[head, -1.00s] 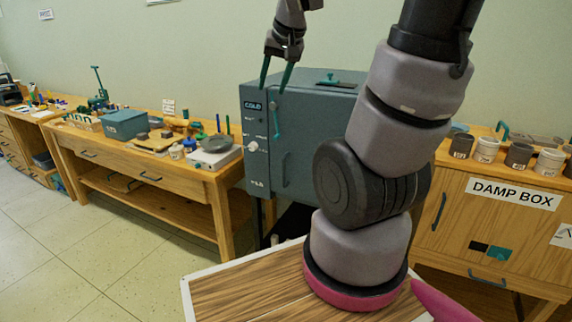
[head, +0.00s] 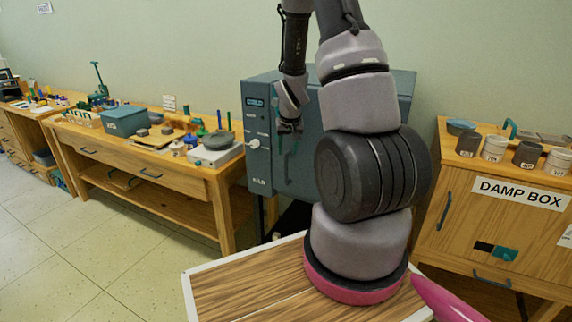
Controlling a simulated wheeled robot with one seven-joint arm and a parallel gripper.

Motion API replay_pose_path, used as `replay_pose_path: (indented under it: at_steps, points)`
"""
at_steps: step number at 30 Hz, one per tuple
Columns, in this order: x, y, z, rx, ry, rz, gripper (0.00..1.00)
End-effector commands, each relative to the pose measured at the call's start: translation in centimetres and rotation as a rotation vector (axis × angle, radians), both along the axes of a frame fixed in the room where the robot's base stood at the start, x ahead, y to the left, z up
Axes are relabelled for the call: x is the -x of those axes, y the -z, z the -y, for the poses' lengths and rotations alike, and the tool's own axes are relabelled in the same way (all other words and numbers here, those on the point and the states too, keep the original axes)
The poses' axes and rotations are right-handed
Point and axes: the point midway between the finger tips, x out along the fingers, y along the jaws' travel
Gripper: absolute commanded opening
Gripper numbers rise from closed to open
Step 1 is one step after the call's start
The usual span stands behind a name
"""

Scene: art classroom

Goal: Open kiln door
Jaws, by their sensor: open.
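The grey-blue kiln (head: 259,172) stands against the wall in the head view, behind my arm. Its door (head: 302,178) looks shut, and my arm covers much of it. My gripper (head: 288,143) points down in front of the left part of the door, beside the control panel.
A wooden workbench (head: 187,170) with a blue-grey box (head: 125,121) and tools stands left of the kiln. The damp box cabinet (head: 462,225), with several pots on top, stands at the right. The tiled floor (head: 110,265) at the left is clear.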

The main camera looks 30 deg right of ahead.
Motion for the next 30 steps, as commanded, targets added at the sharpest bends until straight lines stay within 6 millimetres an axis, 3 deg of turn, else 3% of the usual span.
replay_pose_path:
  at_steps: [6, 12, 25, 26, 29, 30]
  points:
    - [-1.4, 4.1, 0.5, -0.001, 0.001, -0.005, 0.50]
    - [-2.6, 6.7, 0.8, -0.001, 0.000, -0.003, 0.50]
    - [-3.0, 7.8, 1.0, -0.001, 0.001, -0.001, 0.50]
    - [-3.1, 7.8, 1.0, -0.001, 0.001, -0.001, 0.46]
    - [-3.0, 7.8, 1.0, -0.001, 0.001, -0.001, 0.08]
    - [-3.0, 7.8, 1.0, -0.001, 0.001, -0.001, 0.00]
